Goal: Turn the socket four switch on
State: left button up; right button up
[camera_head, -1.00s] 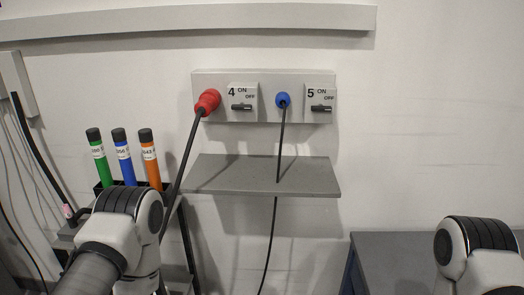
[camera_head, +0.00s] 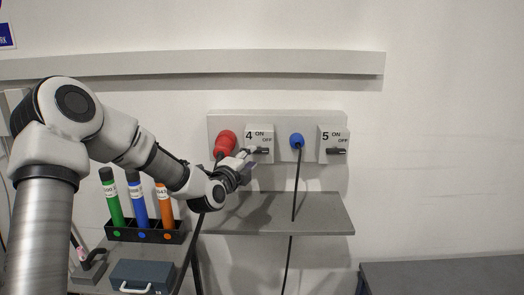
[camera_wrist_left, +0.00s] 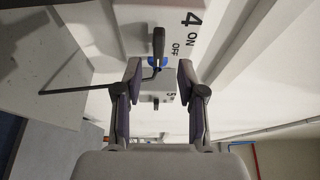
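The socket four switch (camera_head: 262,151) is a dark handle on a light box marked 4, ON and OFF, on the grey wall panel. Its handle lies horizontal, on the side toward the OFF label. My left gripper (camera_head: 248,162) is close to this handle, at its lower left in the head view. In the left wrist view the fingers (camera_wrist_left: 159,78) are open and empty, with the socket four switch (camera_wrist_left: 158,42) just beyond the tips. The handle and fingers look apart there. My right gripper is out of view.
A red plug (camera_head: 224,142) sits left of switch four, with its cable hanging by my gripper. A blue plug (camera_head: 296,141) and the socket five switch (camera_head: 336,151) are to the right. A grey shelf (camera_head: 315,212) juts out below. Coloured tubes stand in a rack (camera_head: 175,237).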

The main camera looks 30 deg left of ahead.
aim_at(258, 152)
pick_arm(q)
jog(key=w, duration=0.1)
jog(key=w+p, duration=0.1)
jog(key=w, duration=0.1)
jog(key=w+a, duration=0.1)
jog(key=w, duration=0.1)
jog(key=shift+p, duration=0.35)
jog(key=shift+w+f, duration=0.1)
jog(key=shift+w, duration=0.25)
jog(key=shift+s, duration=0.1)
grip_shut()
